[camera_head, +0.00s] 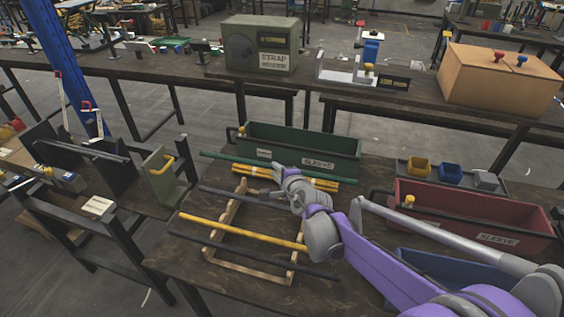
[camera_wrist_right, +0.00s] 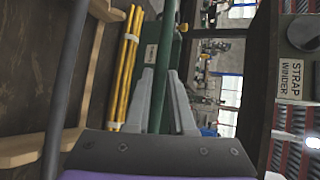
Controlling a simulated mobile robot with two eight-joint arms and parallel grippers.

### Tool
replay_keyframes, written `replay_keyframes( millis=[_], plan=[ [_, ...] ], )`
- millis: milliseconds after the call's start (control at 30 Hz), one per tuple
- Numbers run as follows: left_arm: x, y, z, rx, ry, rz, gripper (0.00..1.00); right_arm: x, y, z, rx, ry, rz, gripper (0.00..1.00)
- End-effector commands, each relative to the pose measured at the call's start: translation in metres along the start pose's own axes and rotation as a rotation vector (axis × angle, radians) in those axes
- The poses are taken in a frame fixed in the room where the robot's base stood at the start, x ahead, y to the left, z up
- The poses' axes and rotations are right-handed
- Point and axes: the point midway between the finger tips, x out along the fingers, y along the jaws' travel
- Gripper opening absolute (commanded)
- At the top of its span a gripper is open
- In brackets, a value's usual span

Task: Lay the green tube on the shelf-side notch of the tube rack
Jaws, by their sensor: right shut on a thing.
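The green tube (camera_head: 232,157) is held above the table, in front of the green bin. My right gripper (camera_head: 284,173) is shut on it, and the tube runs between the two fingers (camera_wrist_right: 164,95) in the right wrist view. The wooden tube rack (camera_head: 233,205) stands on the table, nearer than the held tube. A yellow tube (camera_head: 235,231) and two dark tubes, one far (camera_head: 235,197) and one near (camera_head: 225,249), lie across it. My arm hides part of the rack's far right side. My left gripper is in neither view.
A red bin (camera_head: 470,215) and a blue bin (camera_head: 430,268) stand to the right. A strap winder (camera_head: 262,45) is on the back bench.

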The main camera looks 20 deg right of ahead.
Motion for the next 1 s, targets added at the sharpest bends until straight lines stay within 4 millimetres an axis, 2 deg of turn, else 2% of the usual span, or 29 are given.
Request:
replay_keyframes(
  millis=[167, 367, 1000],
  plan=[
    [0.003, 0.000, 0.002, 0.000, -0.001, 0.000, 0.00, 0.000, -0.001, -0.002, -0.022, -0.005, -0.016, 0.00],
    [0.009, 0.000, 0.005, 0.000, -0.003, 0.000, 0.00, 0.004, 0.008, -0.003, -0.023, -0.005, -0.015, 0.00],
    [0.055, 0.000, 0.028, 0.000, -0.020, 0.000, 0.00, 0.032, 0.075, -0.017, -0.024, -0.006, -0.014, 0.00]
  ],
)
